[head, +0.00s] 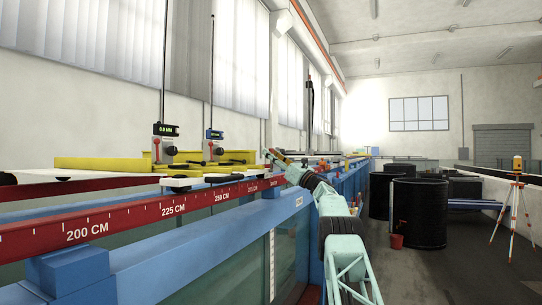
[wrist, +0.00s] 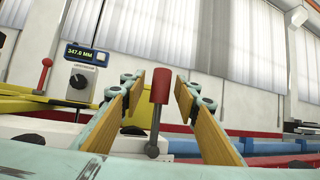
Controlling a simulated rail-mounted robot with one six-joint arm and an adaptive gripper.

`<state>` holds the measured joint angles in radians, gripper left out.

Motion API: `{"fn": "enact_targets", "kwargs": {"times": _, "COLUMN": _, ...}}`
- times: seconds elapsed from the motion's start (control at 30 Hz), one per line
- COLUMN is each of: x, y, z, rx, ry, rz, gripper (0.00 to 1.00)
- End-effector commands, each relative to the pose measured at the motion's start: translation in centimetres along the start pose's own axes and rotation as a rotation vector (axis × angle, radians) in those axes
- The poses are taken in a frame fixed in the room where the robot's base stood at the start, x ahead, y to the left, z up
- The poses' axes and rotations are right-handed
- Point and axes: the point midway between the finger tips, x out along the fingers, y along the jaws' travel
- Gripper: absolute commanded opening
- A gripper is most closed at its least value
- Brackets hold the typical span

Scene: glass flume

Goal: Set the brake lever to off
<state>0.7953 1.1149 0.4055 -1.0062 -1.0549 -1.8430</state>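In the head view my gripper (head: 274,157) is over the flume rail beyond the gauge carriages, too small there to show the lever clearly.
A second red-knobbed lever (wrist: 45,74) stands at left in the wrist view, near a gauge display (wrist: 86,54) reading about 347 MM. In the head view, gauge carriages with yellow frames (head: 100,163) sit on the red scale rail (head: 140,211). Black barrels (head: 418,212) stand on the floor at right.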

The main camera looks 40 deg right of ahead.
Motion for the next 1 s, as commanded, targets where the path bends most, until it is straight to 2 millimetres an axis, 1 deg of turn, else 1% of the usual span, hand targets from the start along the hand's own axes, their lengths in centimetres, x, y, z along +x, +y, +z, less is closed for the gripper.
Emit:
{"fn": "enact_targets", "kwargs": {"times": 0.47, "x": -0.4, "y": -0.1, "z": -0.1, "rx": 0.001, "ry": 0.001, "rz": 0.0, "gripper": 0.29}}
{"fn": "enact_targets", "kwargs": {"times": 0.77, "x": -1.6, "y": -0.1, "z": 0.0, "rx": 0.001, "ry": 0.001, "rz": 0.0, "gripper": 0.29}}
{"fn": "enact_targets", "kwargs": {"times": 1.0, "x": -2.9, "y": 0.0, "z": 0.1, "rx": 0.001, "ry": 0.0, "rz": -0.001, "gripper": 0.29}}
